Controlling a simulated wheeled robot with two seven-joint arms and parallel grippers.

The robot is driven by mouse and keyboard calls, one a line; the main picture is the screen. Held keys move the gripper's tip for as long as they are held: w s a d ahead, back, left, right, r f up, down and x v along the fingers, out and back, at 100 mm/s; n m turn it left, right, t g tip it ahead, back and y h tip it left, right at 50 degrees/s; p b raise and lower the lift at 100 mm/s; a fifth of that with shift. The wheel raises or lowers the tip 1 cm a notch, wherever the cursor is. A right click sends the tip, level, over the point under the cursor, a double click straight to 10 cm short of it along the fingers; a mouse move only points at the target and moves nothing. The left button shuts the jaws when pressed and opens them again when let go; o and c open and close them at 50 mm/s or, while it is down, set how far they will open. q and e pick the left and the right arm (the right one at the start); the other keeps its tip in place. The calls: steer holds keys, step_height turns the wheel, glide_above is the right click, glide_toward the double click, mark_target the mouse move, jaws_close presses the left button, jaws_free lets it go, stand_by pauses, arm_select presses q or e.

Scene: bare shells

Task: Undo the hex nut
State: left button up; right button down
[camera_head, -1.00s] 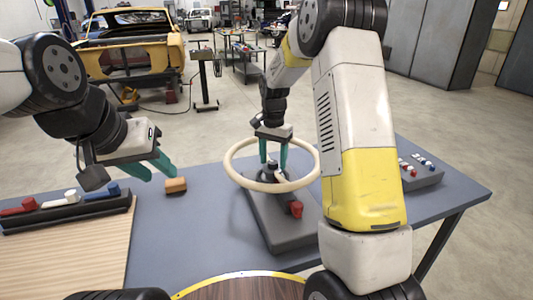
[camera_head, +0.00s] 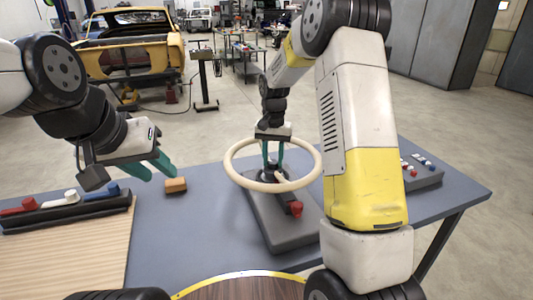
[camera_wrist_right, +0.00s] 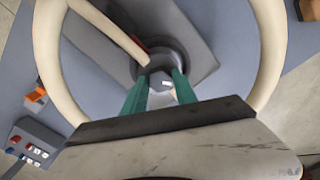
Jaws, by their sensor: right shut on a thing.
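The hex nut (camera_wrist_right: 161,82) is a small grey piece at the dark hub in the middle of a cream wheel (camera_wrist_right: 272,60). In the head view the wheel (camera_head: 237,178) sits above a grey base (camera_head: 290,232) on the blue-grey table, and the nut is mostly hidden by my fingers. My right gripper (camera_head: 273,163) reaches down inside the ring. Its green fingers, also in the right wrist view (camera_wrist_right: 159,84), are shut on the nut from both sides. My left gripper (camera_head: 163,174) is open and empty above the table at the left.
An orange block (camera_head: 175,185) lies near my left gripper. A dark rack with red, white and blue pieces (camera_head: 65,206) is at the left. A red handle (camera_head: 296,209) sticks out of the base. A switch box (camera_head: 422,172) stands at the right.

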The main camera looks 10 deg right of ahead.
mark_target(273, 161)
steer(key=n, duration=0.5)
steer(key=shift+n, duration=0.3)
steer(key=n, duration=0.4)
steer(key=shift+n, duration=0.4)
steer(key=c, duration=1)
jaws_free()
steer(key=shift+o, duration=0.2)
step_height(273, 161, up, 8)
steer(key=shift+f, duration=0.2)
steer(key=shift+r, duration=0.15)
